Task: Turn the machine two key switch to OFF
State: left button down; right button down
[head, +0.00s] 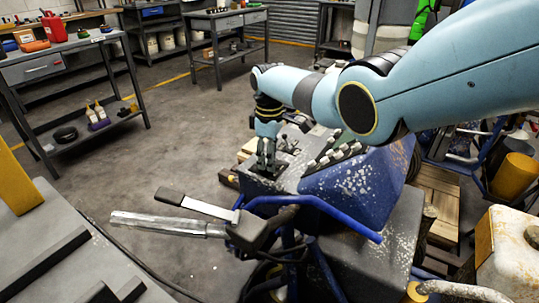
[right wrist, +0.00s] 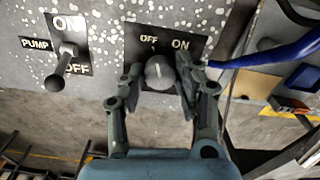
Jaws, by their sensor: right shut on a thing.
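The line striper (head: 355,185) stands in the middle right of the head view, with a speckled grey control panel. In the right wrist view, a round dark knob (right wrist: 159,70) sits on a black plate (right wrist: 195,46) marked OFF and ON. A pale mark on the knob points roughly up; I cannot tell exactly which label it meets. My right gripper (head: 266,164) reaches down onto the panel. In the right wrist view its fingers (right wrist: 160,85) stand on both sides of the knob and are shut on it. My left gripper is not in view.
Left of the knob is a PUMP toggle (right wrist: 65,55) with its own ON and OFF labels. A handlebar with a grey grip (head: 165,223) and blue tube (head: 320,205) lies in front of the panel. Workbenches (head: 70,65) stand behind, with open floor between.

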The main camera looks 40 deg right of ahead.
jog(key=shift+n, duration=0.9)
jog(key=c, duration=0.9)
grip_release()
jog(key=shift+c, duration=0.2)
jog(key=shift+r, duration=0.1)
notch_tip(320, 180, up, 12)
